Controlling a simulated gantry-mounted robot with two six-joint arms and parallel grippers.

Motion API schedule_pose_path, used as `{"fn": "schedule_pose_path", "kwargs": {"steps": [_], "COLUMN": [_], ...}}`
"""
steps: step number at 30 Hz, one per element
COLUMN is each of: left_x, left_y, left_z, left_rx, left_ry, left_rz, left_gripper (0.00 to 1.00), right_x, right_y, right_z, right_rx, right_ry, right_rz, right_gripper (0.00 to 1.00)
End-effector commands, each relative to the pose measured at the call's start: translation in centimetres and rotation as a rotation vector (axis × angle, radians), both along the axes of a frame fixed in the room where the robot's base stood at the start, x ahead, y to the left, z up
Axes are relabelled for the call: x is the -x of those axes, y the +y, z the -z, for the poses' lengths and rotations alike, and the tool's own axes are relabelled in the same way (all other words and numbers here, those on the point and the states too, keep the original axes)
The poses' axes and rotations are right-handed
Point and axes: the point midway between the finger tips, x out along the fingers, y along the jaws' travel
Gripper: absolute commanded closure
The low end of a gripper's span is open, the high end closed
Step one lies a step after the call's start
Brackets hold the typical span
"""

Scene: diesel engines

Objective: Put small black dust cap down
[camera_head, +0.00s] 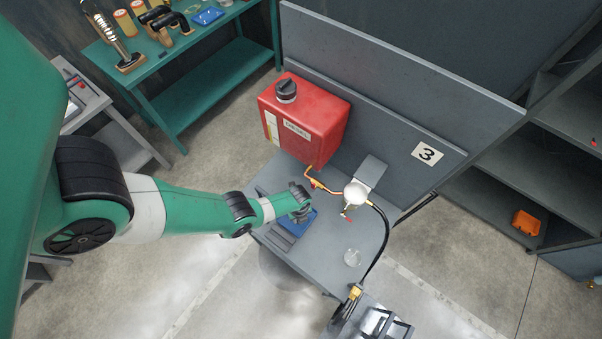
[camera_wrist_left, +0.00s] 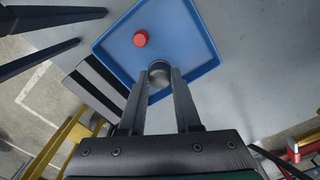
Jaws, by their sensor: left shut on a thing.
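My left gripper (camera_wrist_left: 160,82) is shut on the small black dust cap (camera_wrist_left: 160,67), a dark round piece with a grey top between its fingertips. The cap is over the near part of a blue tray (camera_wrist_left: 203,35). I cannot tell whether it touches the tray floor. In the head view, my left gripper (camera_head: 301,211) is over the same blue tray (camera_head: 291,231) on the grey bench and hides the cap. A small red cap (camera_wrist_left: 141,38) lies in the tray beyond the black one. My right gripper is not in view.
A red diesel tank (camera_head: 309,117) stands behind the tray. A white-topped filter bowl (camera_head: 345,192) with a copper pipe and black hose (camera_head: 384,240) is to its right. A clear cup (camera_head: 352,258) stands near the bench front. A teal shelf (camera_head: 206,86) is at back left.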

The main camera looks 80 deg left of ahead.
Motion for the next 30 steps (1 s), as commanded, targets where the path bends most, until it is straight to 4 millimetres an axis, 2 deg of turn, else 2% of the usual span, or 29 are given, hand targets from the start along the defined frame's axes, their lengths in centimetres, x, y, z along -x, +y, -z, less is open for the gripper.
{"fn": "schedule_pose_path", "kwargs": {"steps": [1,3,10,14,15,19,30], "left_x": [0.16,0.22,0.22,0.22,0.22,0.23,0.21], "left_y": [0.02,0.08,0.11,0.1,0.1,0.1,0.1], "left_z": [1.94,2.52,2.09,2.56,2.4,2.36,1.77], "left_rx": [0.0,0.0,0.0,0.0,0.0,0.0,0.0], "left_ry": [0.002,0.001,0.001,0.001,0.001,0.001,0.001], "left_rz": [-0.002,-0.005,-0.005,-0.005,-0.005,-0.005,-0.005], "left_gripper": [1.0,1.0,1.0,1.0,0.63,0.4,0.38], "right_x": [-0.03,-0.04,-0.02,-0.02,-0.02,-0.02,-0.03], "right_y": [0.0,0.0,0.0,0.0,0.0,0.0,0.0], "right_z": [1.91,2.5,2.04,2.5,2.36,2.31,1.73], "right_rx": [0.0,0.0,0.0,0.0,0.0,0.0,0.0], "right_ry": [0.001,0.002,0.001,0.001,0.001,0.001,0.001], "right_rz": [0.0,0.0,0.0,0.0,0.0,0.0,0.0], "right_gripper": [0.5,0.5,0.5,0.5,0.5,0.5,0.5]}}
